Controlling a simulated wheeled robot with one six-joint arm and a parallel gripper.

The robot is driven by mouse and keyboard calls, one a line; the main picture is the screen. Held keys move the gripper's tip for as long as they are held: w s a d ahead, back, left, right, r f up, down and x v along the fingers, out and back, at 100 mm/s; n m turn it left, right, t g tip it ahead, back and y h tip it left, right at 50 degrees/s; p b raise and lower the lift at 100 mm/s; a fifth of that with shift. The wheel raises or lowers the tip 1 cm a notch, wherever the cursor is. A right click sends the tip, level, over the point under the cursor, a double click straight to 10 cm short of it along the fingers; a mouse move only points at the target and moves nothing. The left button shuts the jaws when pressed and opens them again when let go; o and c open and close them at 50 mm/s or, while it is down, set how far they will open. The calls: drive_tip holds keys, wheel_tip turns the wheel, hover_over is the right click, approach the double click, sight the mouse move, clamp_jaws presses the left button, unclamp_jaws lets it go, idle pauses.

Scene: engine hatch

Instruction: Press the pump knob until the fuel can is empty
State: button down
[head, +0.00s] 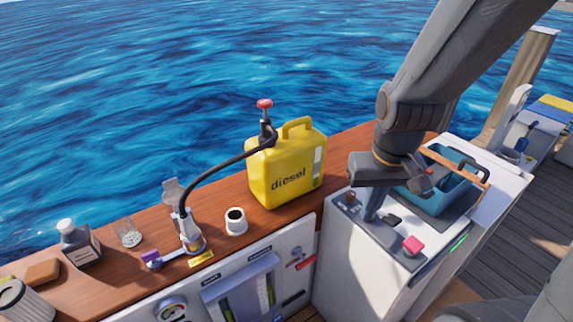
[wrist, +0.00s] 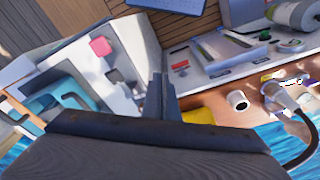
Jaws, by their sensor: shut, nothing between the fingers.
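The yellow fuel can (head: 283,172), marked "diesel", stands upright on the wooden ledge in the head view. The red pump knob (head: 264,104) sits raised on a thin stem above the can's pump. A black hose (head: 220,163) runs from the pump to the metal filler (head: 190,233). A pale strip shows on the can's right side; I cannot read a level in it. My gripper (head: 371,208) is shut and empty, pointing down over the white console, right of the can and apart from the knob. In the wrist view its fingers (wrist: 160,95) are together beside a yellow patch of the can (wrist: 200,116).
The white console (head: 355,262) carries a pink-red button (head: 412,244) and a blue bin (head: 432,188). A white mug (head: 236,222), a glass (head: 128,233) and a dark bottle (head: 80,244) stand on the ledge. Open water lies behind.

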wheel_tip(320, 180, up, 25)
drive_tip(key=m+t+y+p, duration=0.1)
drive_tip(key=m+t+p, duration=0.2)
drive_tip(key=m+t, duration=0.5)
hover_over(265, 104)
drive_tip(key=shift+w+f, duration=0.1)
drive_tip(key=shift+f, duration=0.1)
wheel_tip(265, 104, down, 6)
drive_tip(key=b, duration=0.4)
drive_tip(key=shift+f, duration=0.25)
wheel_tip(265, 104, down, 2)
drive_tip(key=b, duration=0.3)
drive_tip(key=shift+f, duration=0.15)
